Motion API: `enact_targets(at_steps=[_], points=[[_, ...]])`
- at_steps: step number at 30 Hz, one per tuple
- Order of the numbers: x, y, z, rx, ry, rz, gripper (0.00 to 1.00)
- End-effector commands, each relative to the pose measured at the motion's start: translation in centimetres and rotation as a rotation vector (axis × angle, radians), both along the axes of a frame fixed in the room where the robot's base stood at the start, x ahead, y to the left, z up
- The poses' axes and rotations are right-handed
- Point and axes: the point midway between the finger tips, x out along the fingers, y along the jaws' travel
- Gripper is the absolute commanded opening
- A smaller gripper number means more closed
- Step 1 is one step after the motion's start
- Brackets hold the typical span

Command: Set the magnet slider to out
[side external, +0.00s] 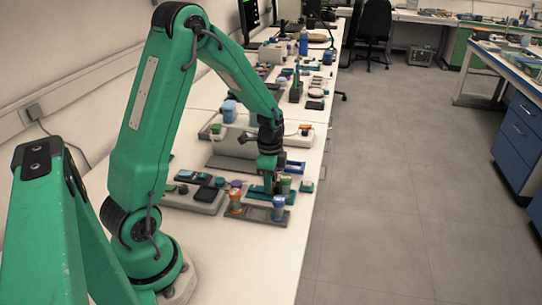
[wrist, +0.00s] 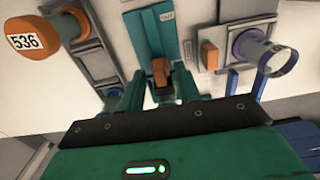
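The magnet slider is a teal upright track (wrist: 170,42) with a white "OUT" label (wrist: 167,15) near its far end. Its orange knob (wrist: 159,72) sits toward the near end of the track, away from that label. My gripper (wrist: 160,88) has its teal fingers apart, one on each side of the knob, and gaps seem to show beside it. Whether a finger touches the knob is unclear. In the side view my gripper (side external: 268,186) is low over the bench among the panels, and the slider is hard to make out there.
Left of the slider is a grey panel (wrist: 98,62) with an orange "536" cylinder (wrist: 33,36). To the right, another panel carries an orange block (wrist: 209,55) and a purple-rimmed cylinder (wrist: 262,50). A dark-pad control box (side external: 190,198) stands close by on the bench.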

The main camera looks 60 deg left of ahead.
Motion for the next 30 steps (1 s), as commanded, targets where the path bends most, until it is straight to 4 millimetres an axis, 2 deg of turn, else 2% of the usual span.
enact_targets(at_steps=[3,8,16,24,30], points=[[0.0,0.0,0.0,0.0,0.0,0.0,0.32],[0.0,0.0,0.0,0.0,0.0,0.0,0.0],[-0.1,0.1,0.1,0.0,0.0,0.001,0.0],[-2.0,2.1,0.1,0.001,-0.002,0.004,0.0],[-2.4,2.5,0.1,0.001,-0.001,0.002,0.0]])
